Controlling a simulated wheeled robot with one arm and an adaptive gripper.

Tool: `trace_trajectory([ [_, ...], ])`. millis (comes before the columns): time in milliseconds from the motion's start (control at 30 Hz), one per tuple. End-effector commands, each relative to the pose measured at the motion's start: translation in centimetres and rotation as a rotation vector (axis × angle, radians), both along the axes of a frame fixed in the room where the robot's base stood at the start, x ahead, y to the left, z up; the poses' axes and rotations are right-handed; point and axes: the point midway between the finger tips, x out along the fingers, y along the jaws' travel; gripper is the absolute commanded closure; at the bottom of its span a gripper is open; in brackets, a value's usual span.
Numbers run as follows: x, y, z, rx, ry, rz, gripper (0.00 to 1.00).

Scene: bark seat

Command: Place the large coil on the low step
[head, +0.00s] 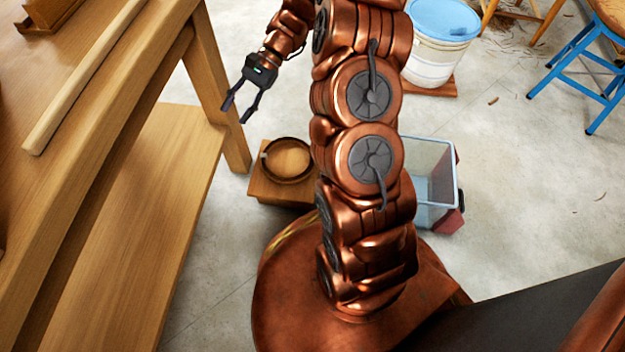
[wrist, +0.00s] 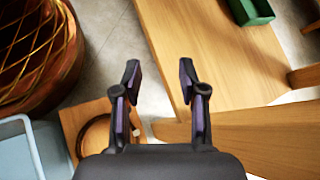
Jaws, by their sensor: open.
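A large dark brown coil (head: 268,172) lies flat as a ring on the low wooden step (head: 262,190), on the floor beside the workbench leg. In the wrist view, part of the coil (wrist: 84,135) and the step (wrist: 70,120) show at lower left, partly hidden by my gripper. A small pale piece shows at the coil's edge. My gripper (head: 236,113) is open and empty, above and apart from the coil, near the bench leg. Its two fingers (wrist: 160,78) stand wide apart in the wrist view. My arm hides the step's right end in the head view.
The wooden workbench (head: 120,60) with its lower shelf (head: 140,200) fills the left. A clear bin (head: 435,170) stands right of my arm. A lidded white bucket (head: 435,60) and a blue stool (head: 595,75) stand farther back. A green tray (wrist: 250,12) shows in the wrist view.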

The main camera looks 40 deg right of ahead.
Motion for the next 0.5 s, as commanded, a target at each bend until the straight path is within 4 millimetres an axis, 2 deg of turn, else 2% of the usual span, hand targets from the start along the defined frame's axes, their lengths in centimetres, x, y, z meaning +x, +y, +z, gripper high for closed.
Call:
trace_trajectory([
  [33,-0.9,0.9,1.1,-0.019,-0.021,0.041,0.58],
  [200,-4.3,3.3,3.6,-0.086,-0.079,0.173,0.58],
  [500,-11.1,5.7,6.7,-0.215,-0.177,0.398,0.58],
])
